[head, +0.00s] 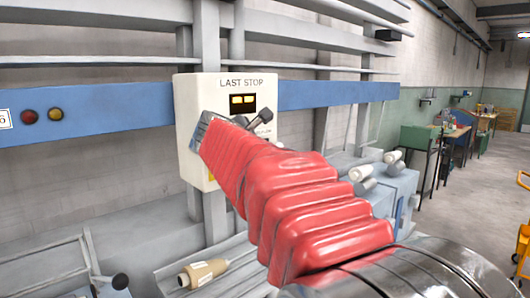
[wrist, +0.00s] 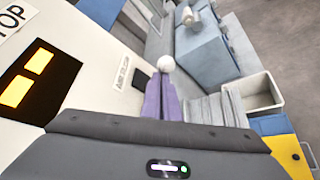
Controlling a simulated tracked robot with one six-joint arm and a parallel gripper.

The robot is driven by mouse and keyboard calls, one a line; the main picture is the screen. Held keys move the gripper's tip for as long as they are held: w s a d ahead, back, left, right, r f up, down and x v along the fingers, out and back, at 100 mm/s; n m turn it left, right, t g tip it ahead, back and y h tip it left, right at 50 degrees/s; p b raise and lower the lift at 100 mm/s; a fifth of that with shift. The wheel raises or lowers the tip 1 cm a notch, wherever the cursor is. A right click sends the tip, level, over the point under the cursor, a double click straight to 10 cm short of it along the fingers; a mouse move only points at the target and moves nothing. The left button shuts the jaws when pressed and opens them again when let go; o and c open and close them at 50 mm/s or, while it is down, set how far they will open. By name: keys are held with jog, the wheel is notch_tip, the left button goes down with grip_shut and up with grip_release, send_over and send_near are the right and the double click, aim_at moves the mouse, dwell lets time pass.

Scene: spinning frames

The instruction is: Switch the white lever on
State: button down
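The white control box (head: 190,165) reads LAST STOP and hangs on the wall rail, with an orange display. In the wrist view its face (wrist: 75,25) fills the left side. A round white knob (wrist: 166,63), which looks like the lever's end, shows at the tips of two purple fingers. My gripper (wrist: 163,85) has these fingers side by side, with almost no gap. I cannot tell whether they touch the knob. In the head view my red-sleeved arm covers the box's lower right, and the white lever cannot be made out there.
A blue-grey machine (head: 390,190) with white bobbins (head: 359,173) stands right of the box. A blue rail (head: 95,112) runs along the wall. A tan bobbin (head: 203,273) lies below. Open floor (head: 450,225) is at the right.

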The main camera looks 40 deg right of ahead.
jog(key=v, duration=0.9)
jog(key=shift+w+a+r, duration=0.25)
jog(key=shift+a+r, duration=0.05)
jog(key=shift+r, duration=0.1)
jog(key=s+a+f+m+g+y, duration=0.1)
jog(key=s+a+f+m+y, duration=0.2)
jog(key=f, duration=0.6)
jog(key=s+a+f+m+y, duration=0.1)
jog(key=a+f+m+y, duration=0.3)
jog(key=f, duration=0.5)
jog(key=s+a+f+m+y, duration=0.2)
jog(key=s+a+f+m, duration=0.1)
jog(key=s+a+f, duration=0.4)
jog(key=s+a+f+m+y, duration=0.3)
jog(key=s+a+f, duration=0.4)
jog(key=s, duration=0.5)
jog(key=shift+a+f+g, duration=0.25)
jog(key=shift+a+g, duration=0.05)
jog(key=shift+a, duration=0.75)
